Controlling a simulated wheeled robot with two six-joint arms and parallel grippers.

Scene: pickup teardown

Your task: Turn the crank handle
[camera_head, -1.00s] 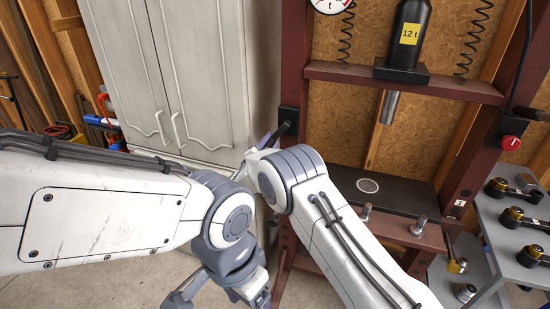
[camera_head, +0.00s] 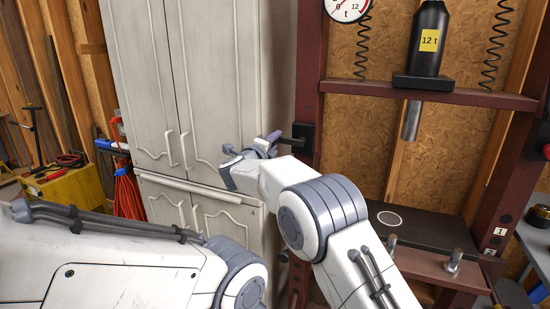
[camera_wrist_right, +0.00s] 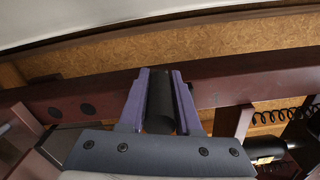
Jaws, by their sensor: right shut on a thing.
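The crank handle shows as a dark bar (camera_head: 291,142) reaching left from a black box (camera_head: 303,132) on the press's left post. My right gripper (camera_head: 270,141) is at the outer end of this bar. In the right wrist view, my right gripper (camera_wrist_right: 161,95) is shut on a black cylindrical grip (camera_wrist_right: 160,103), with a purple finger pressed on each side.
The dark red press frame (camera_head: 430,94) holds a black 12 t bottle jack (camera_head: 428,65). A black plate lies on its lower beam. A pale cabinet (camera_head: 150,90) stands close behind my right gripper. A yellow box (camera_head: 70,190) stands at the far left.

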